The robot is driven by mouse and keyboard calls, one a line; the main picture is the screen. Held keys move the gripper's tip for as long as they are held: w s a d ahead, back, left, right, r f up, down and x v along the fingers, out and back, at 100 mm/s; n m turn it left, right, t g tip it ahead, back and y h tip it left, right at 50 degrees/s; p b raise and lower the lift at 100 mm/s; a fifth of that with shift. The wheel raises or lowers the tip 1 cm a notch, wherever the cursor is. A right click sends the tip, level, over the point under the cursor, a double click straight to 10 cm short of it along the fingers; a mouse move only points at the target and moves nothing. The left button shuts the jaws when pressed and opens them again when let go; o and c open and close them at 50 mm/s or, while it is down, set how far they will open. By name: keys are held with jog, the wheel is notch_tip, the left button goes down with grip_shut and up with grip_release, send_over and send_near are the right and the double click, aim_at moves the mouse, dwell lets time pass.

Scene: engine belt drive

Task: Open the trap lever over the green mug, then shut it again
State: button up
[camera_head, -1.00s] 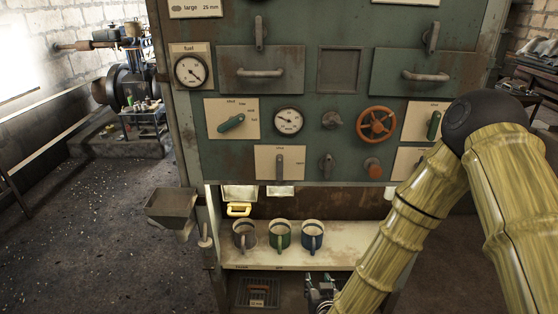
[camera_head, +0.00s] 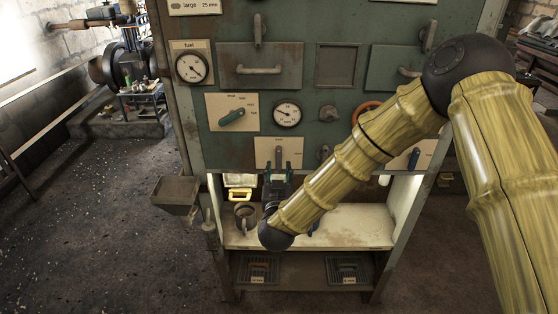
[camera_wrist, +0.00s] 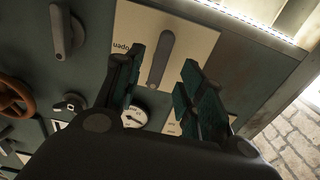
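The trap lever (camera_head: 279,156) is a grey handle on a cream plate low on the green panel; it stands about upright. In the wrist view the trap lever (camera_wrist: 161,58) shows between my fingers, its plate marked "open" upside down at the left. My gripper (camera_head: 279,172) is just below and in front of the lever, pointing up at it. In the wrist view my gripper (camera_wrist: 164,62) is open, one dark green finger on each side of the lever; I cannot tell whether they touch it. The green mug is hidden behind my wrist.
A grey mug (camera_head: 245,215) stands on the shelf (camera_head: 355,232) left of my wrist; a sliver of the blue mug shows at right. Another lever (camera_head: 232,117) and a gauge (camera_head: 287,113) sit above. The shelf's right side is clear.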

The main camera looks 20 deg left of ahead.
aim_at(279, 162)
jog(key=shift+p+x, duration=0.6)
jog(key=shift+x, duration=1.75)
jog(key=shift+c, duration=0.3)
grip_shut()
